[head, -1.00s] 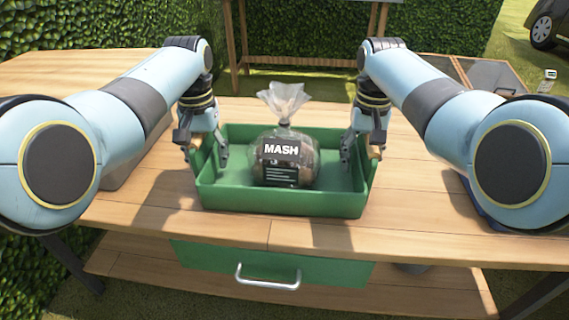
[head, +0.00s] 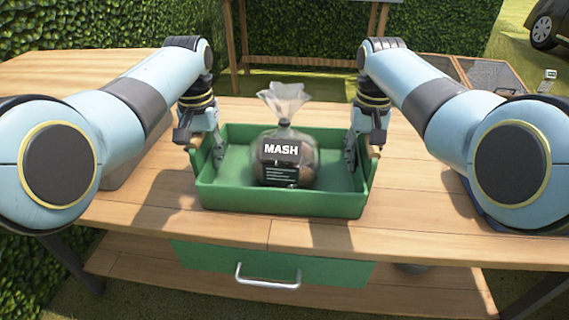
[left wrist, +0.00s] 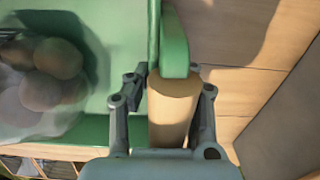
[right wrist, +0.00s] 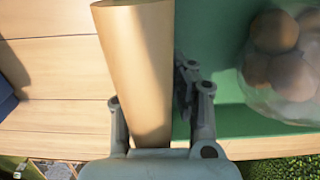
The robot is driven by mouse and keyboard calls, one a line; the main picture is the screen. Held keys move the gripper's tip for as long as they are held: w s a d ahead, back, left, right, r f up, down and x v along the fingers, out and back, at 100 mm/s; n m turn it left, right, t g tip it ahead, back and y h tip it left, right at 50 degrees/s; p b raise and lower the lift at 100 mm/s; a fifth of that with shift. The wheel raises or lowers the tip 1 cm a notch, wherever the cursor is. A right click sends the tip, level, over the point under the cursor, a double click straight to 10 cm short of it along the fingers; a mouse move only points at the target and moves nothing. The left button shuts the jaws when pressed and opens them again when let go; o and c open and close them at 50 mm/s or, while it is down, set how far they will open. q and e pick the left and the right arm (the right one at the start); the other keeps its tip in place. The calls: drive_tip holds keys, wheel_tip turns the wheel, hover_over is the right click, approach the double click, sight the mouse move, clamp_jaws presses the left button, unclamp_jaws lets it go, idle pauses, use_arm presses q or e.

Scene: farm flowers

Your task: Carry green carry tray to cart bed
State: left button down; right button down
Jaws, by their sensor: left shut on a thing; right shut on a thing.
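The green carry tray (head: 280,205) sits level on the wooden table, with a clear bag labelled MASH (head: 285,160) standing in it. The bag holds round brown items, which also show in the left wrist view (left wrist: 50,75) and the right wrist view (right wrist: 275,60). My left gripper (head: 207,158) is shut on the tray's left wooden handle (left wrist: 172,105), one finger on each side. My right gripper (head: 360,155) is shut on the tray's right wooden handle (right wrist: 140,70); its outer finger is partly hidden in the head view.
The wooden table (head: 420,200) has free room around the tray. A green drawer with a metal handle (head: 268,278) is below its front edge. A hedge (head: 120,25) stands behind. A dark vehicle (head: 548,25) is at the far right.

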sight(198, 140)
drive_tip(key=shift+r, duration=0.1)
